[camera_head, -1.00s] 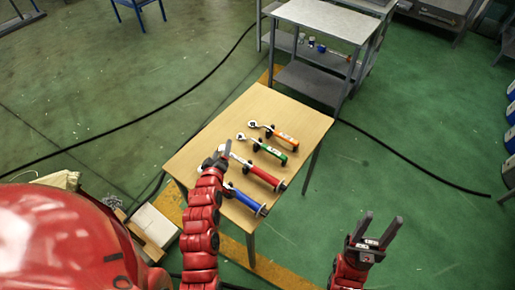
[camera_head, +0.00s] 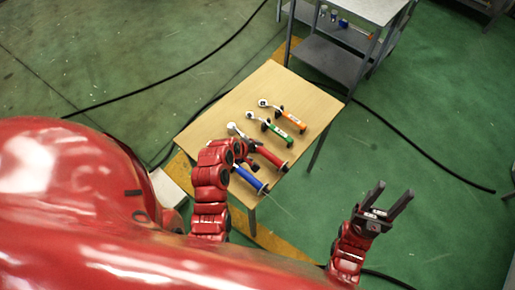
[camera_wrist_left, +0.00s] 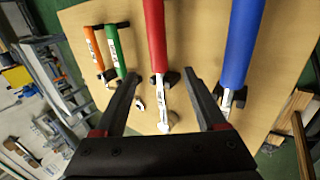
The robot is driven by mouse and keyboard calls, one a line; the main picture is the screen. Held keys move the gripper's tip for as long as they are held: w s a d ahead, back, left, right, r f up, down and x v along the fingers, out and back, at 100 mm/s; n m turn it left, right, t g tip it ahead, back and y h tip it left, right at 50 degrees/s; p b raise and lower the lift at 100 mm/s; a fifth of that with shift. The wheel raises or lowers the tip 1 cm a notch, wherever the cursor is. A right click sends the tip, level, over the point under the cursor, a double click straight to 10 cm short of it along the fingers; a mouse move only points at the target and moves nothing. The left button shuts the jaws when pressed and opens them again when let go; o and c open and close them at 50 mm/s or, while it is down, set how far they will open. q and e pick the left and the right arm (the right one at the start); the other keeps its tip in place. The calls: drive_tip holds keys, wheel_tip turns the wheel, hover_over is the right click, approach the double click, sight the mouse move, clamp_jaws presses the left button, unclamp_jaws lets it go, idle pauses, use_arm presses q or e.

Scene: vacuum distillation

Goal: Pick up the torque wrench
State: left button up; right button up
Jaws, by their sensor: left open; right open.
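Several torque wrenches lie side by side on a wooden table (camera_head: 225,115): orange (camera_head: 294,119), green (camera_head: 281,134), red (camera_head: 270,156) and blue (camera_head: 249,178). My left gripper (camera_head: 246,157) is over the red wrench, partly hidden by its own arm. In the left wrist view my left gripper (camera_wrist_left: 162,78) is open, with the red wrench (camera_wrist_left: 155,35) between its fingers in the picture; I cannot tell whether they touch it. The blue wrench (camera_wrist_left: 240,42) is right of the fingers there, the green (camera_wrist_left: 115,45) and orange (camera_wrist_left: 95,47) left. My right gripper (camera_head: 395,190) is open and empty above the floor.
A grey metal cart (camera_head: 325,58) with shelves stands behind the table. A black cable (camera_head: 425,152) runs over the green floor to the right. A pale box (camera_head: 168,188) lies left of the table. The floor around my right gripper is clear.

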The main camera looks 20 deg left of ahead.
use_arm(q)
drive_tip(key=shift+x, duration=1)
drive_tip(key=shift+w+f, duration=0.25)
drive_tip(key=shift+f, duration=0.1)
drive_tip(key=b+x, duration=0.2)
drive_tip(key=x, duration=0.3)
drive_tip(key=shift+b, duration=0.4)
drive_tip(key=shift+w+f, duration=0.1)
drive_tip(key=shift+w, duration=0.1)
drive_tip(key=shift+s, duration=0.1)
drive_tip(key=shift+c, duration=1.4)
clamp_jaws()
